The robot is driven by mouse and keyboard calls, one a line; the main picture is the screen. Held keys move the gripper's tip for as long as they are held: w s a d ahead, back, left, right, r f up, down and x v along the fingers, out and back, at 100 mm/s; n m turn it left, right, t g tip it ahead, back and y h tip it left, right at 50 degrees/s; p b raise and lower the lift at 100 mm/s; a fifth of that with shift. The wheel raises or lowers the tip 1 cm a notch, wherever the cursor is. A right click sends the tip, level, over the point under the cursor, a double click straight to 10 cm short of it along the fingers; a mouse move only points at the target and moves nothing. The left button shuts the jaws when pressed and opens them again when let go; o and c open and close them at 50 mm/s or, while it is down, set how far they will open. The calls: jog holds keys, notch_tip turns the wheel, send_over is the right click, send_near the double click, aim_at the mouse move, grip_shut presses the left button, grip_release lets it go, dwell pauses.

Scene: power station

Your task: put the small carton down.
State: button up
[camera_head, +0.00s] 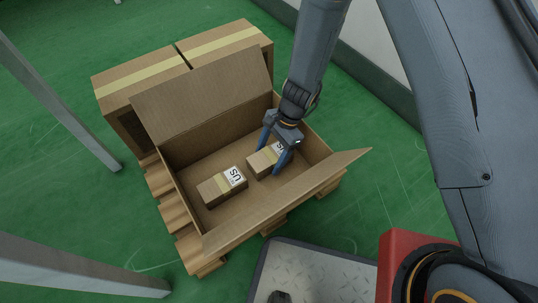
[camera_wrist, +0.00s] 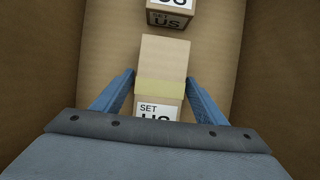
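The small carton (camera_head: 262,162), brown with a yellow tape band and a white "SET US" label, is inside a large open cardboard box (camera_head: 213,110). It appears to rest on the box floor. It also shows in the wrist view (camera_wrist: 163,60). My gripper (camera_head: 277,155) reaches down into the box with its blue fingers on either side of the carton. In the wrist view the fingers (camera_wrist: 161,76) stand slightly apart from the carton's sides, with narrow gaps, so the gripper looks open. The fingertips' lower ends are partly hidden.
A second similar carton (camera_head: 212,191) lies to the left in the box; it shows at the top of the wrist view (camera_wrist: 169,18). The box stands on a wooden pallet (camera_head: 176,217) with closed boxes (camera_head: 226,40) behind. Raised flaps surround the opening. Metal posts stand at left.

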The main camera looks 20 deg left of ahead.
jog(key=shift+o, duration=0.2)
jog(key=shift+r, duration=0.1)
jog(key=p+v, duration=0.6)
jog(key=v, duration=0.6)
notch_tip(320, 180, up, 10)
jog(key=n, duration=0.3)
send_over(278, 152)
jog(key=s+d+r+n+t, duration=0.1)
jog(key=s+d+r+n, duration=0.2)
jog(key=s+r, duration=0.3)
jog(key=s+d+r+n+t, duration=0.1)
jog(key=s+d+r+n, duration=0.2)
jog(key=s+r, duration=0.3)
jog(key=s+d+r+n+t+h, duration=0.1)
jog(key=s+d+r+n, duration=0.2)
jog(key=r, duration=0.7)
jog(key=shift+s+d+r+n, duration=0.2)
jog(key=shift+s+r+n, duration=0.15)
jog(key=shift+s+n, duration=0.85)
jog(key=shift+s, duration=0.2)
